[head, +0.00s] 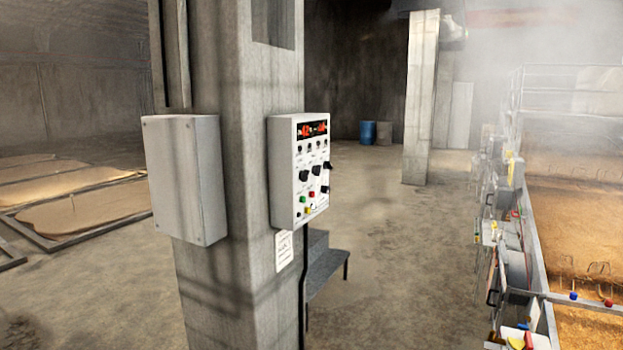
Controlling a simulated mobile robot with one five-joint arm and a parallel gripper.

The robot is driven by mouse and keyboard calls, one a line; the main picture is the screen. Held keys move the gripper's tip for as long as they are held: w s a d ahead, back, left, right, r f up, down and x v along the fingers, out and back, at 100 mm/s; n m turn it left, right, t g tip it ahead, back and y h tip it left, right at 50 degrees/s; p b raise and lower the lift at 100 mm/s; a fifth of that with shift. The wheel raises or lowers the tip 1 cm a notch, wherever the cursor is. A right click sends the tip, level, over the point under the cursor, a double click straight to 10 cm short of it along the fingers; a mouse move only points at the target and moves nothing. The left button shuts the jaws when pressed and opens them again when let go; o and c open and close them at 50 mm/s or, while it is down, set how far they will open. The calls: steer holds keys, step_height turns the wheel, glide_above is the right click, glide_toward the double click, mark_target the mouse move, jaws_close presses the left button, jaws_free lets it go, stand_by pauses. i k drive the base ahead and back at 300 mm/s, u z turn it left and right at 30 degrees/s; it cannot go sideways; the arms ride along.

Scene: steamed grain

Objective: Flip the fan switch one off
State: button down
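A white control box (299,170) is mounted on the right face of a concrete pillar and is seen at an angle. It has a red lit display (312,129) at the top. Below it are a row of small toggle switches (312,147), several black knobs (304,175), and small green (303,199), red (311,195) and yellow (308,210) buttons. Labels are too small to read, so I cannot tell which one is fan switch one or how it is set. My gripper is not in view.
The concrete pillar (250,250) stands close in front, with a plain grey box (187,178) on it. Dark metal steps (327,264) stand behind it. Grain beds with metal frames (570,200) line the right. Open floor (400,260) lies between. Steam hazes the upper right.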

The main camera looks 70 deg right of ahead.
mark_target(304, 175)
steer(key=z, duration=2.25)
steer(key=i, duration=1.05)
steer(key=u, duration=0.45)
steer(key=k, duration=1.4)
steer(key=u, duration=1)
steer(key=i, duration=0.95)
steer(key=z, duration=0.05)
